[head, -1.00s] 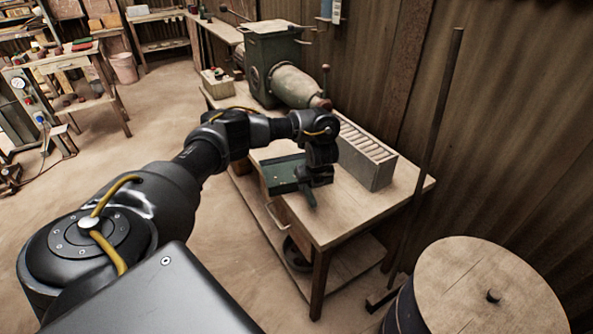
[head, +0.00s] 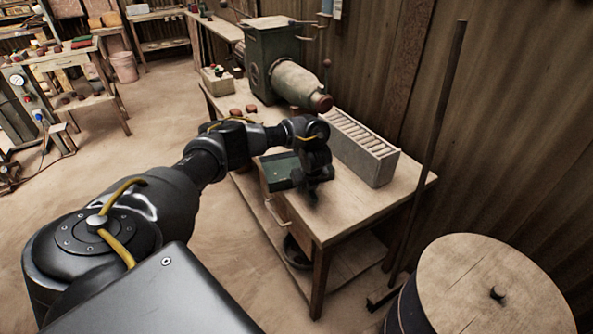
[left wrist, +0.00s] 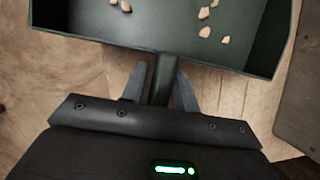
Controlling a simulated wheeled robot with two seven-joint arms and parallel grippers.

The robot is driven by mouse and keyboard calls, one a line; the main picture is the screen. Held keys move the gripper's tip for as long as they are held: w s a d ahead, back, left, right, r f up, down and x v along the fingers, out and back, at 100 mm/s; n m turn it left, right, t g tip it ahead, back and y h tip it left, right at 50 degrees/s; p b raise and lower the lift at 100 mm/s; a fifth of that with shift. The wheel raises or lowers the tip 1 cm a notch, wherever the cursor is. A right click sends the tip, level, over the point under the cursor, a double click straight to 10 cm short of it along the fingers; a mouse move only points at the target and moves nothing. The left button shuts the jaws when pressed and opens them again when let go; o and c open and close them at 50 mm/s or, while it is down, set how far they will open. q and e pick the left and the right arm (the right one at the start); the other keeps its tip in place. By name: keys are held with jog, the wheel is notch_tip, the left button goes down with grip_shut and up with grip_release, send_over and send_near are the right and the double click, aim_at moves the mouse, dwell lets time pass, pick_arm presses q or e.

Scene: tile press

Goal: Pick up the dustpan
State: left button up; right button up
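The dustpan (head: 279,166) is a dark green open tray lying on the wooden table near its front left edge. It also shows in the left wrist view (left wrist: 185,30), with several small tan crumbs in the pan and its short handle pointing toward my gripper. My left gripper (head: 313,194) is over the handle and hides it in the head view. In the left wrist view the fingers of my left gripper (left wrist: 160,76) are apart, one on each side of the handle, with a narrow gap seen at the left finger. My right gripper is not in view.
A long grey slotted box (head: 378,162) stands on the table right of my gripper. A green machine with a barrel (head: 272,58) is behind. Small reddish pieces (head: 250,108) lie on the table. A round-topped drum (head: 480,280) and a leaning pole (head: 432,140) are at right.

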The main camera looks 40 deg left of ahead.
pick_arm(q)
grip_shut()
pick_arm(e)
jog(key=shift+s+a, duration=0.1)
pick_arm(q)
jog(key=shift+r, duration=0.2)
